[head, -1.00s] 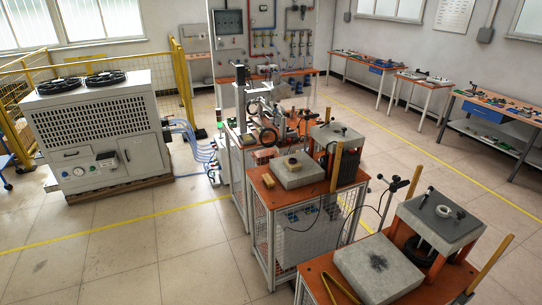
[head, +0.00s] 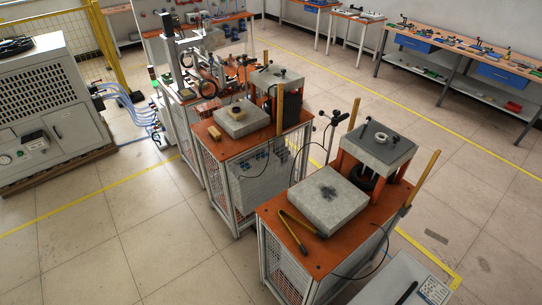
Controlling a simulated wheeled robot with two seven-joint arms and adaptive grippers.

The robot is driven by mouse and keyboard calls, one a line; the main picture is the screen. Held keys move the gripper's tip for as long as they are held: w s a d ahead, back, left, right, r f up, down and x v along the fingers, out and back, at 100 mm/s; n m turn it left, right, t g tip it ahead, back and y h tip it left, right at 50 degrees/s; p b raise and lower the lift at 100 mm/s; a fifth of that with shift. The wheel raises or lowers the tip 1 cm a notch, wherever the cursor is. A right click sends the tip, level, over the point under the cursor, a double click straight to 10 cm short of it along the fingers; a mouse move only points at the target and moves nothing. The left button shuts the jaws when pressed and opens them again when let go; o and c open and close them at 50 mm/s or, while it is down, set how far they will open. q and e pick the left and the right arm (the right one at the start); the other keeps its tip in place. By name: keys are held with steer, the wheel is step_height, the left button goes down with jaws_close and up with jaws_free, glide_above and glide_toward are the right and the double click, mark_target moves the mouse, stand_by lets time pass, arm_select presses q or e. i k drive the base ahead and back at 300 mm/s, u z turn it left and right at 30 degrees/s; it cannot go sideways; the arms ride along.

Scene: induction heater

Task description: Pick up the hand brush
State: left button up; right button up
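I cannot make out a hand brush with certainty. A small wooden block-like object (head: 215,132) lies on the orange top of the middle cart (head: 207,148), at its left front corner beside a grey slab; it is too small to tell whether it is a brush. Neither of my grippers is in view.
The near cart (head: 278,258) carries a grey slab (head: 328,200), yellow-handled tongs (head: 292,234) and a raised grey block (head: 379,146). A white chiller (head: 50,125) stands at left. Tool benches (head: 470,60) line the back right. The floor at front left is clear.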

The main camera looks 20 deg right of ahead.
mark_target(215, 133)
steer(key=z, duration=0.25)
steer(key=k, duration=0.35)
steer(key=u, duration=1.3)
steer(key=i, duration=1.85)
steer(key=z, duration=0.25)
steer(key=i, duration=1.3)
steer(key=z, duration=0.95)
